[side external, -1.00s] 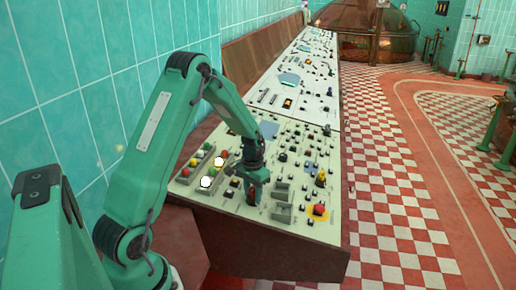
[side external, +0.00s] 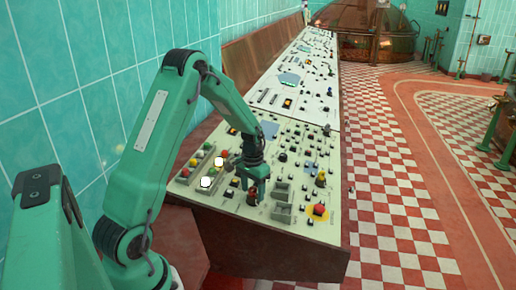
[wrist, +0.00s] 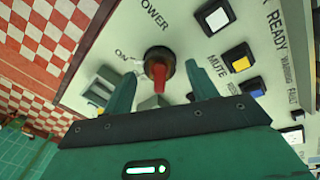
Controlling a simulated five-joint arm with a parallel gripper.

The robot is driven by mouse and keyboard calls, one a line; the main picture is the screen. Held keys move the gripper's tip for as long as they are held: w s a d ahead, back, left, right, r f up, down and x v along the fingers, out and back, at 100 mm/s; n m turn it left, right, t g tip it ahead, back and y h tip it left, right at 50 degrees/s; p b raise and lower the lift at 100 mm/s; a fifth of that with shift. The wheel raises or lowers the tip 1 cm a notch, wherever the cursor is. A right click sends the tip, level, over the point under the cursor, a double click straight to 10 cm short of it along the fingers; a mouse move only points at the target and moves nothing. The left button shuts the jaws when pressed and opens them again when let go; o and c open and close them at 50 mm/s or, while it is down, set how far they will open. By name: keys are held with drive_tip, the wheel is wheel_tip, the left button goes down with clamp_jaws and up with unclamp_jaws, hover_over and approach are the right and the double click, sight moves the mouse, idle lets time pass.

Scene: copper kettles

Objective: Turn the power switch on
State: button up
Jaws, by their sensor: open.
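The power switch (wrist: 158,68) is a red lever on a round dark base, with the word POWER above it and ON to its upper left in the wrist view. The red lever points down in that view, away from the ON mark. My gripper (wrist: 160,74) is open, with one green finger on each side of the switch; I cannot tell whether either finger touches it. In the side view my gripper (side external: 258,186) points down over the front of the panel, and the switch (side external: 252,197) shows partly between the fingers.
A yellow MUTE button (wrist: 241,64) and a white button (wrist: 217,18) sit right of the switch. A grey raised block (wrist: 99,87) is close on its left. In the side view, a red button on yellow (side external: 318,210) and lit lamps (side external: 206,182) are on the same panel.

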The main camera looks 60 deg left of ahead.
drive_tip(key=shift+r, duration=3.2)
drive_tip(key=shift+d+r, duration=0.4)
drive_tip(key=shift+r, duration=0.15)
drive_tip(key=s+d+r+m+t, duration=0.1)
drive_tip(key=s+d+r+t, duration=0.35)
drive_tip(key=d+r, duration=0.8)
drive_tip(key=s+d+r+m, duration=0.1)
drive_tip(key=s+d+r, duration=0.1)
drive_tip(key=s+d, duration=0.2)
drive_tip(key=s+d+r+m+t, duration=0.1)
drive_tip(key=s+d, duration=0.3)
drive_tip(key=s, duration=0.5)
drive_tip(key=shift+s+r, duration=0.25)
drive_tip(key=shift+r, duration=0.2)
drive_tip(key=shift+c, duration=0.5)
